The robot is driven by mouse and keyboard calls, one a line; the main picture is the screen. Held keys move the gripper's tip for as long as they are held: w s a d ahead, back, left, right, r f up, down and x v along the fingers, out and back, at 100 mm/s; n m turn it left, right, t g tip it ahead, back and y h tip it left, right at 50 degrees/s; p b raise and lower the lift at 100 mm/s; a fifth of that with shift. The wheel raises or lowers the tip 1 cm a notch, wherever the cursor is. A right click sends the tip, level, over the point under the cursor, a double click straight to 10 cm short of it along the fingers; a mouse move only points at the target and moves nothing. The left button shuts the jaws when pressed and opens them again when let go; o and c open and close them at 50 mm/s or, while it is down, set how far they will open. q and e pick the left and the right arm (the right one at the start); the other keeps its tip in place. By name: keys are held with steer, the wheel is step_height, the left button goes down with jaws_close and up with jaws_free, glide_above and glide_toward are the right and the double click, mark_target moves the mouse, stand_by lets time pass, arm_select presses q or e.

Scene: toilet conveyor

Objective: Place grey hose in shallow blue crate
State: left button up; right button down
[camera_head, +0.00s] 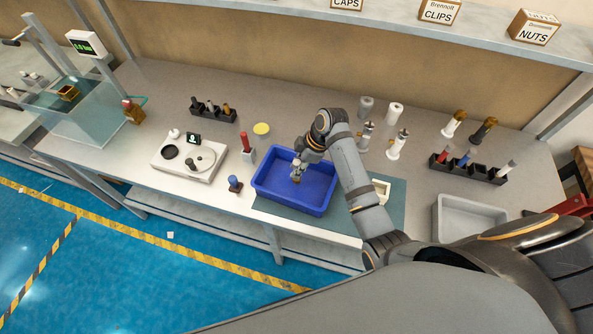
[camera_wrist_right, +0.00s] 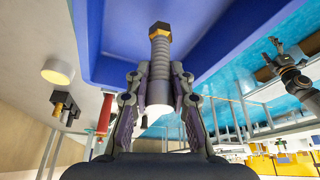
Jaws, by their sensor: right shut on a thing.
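The shallow blue crate (camera_head: 262,186) sits on the table's front part, left of centre in the head view; its blue wall also fills the top of the wrist view (camera_wrist_right: 215,50). My right gripper (camera_head: 299,168) is over the crate, pointing down. In the wrist view my right gripper (camera_wrist_right: 160,100) is shut on a grey ribbed hose (camera_wrist_right: 160,62) with a brass hex end and a white end. I cannot tell whether the hose touches the crate floor. A dark arm-like part, perhaps my left arm, shows at the wrist view's right; its jaws are unclear.
Several upright hoses stand behind my arm. A black rack (camera_head: 468,170) and a grey bin (camera_head: 465,218) are to the right.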

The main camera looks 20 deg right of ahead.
step_height(320, 180, down, 3)
steer(key=shift+w+a+f+p, duration=0.1)
steer(key=shift+w+p, duration=0.05)
steer(key=shift+p, duration=0.75)
steer(key=shift+f, duration=0.25)
steer(key=c, duration=1.2)
jaws_free()
steer(key=shift+o, duration=0.2)
steer(key=shift+r, duration=0.1)
steer(key=shift+r, duration=0.15)
steer(key=shift+d+r, duration=0.25)
steer(key=shift+r, duration=0.1)
steer(key=b+v, duration=0.2)
steer(key=v, duration=0.9)
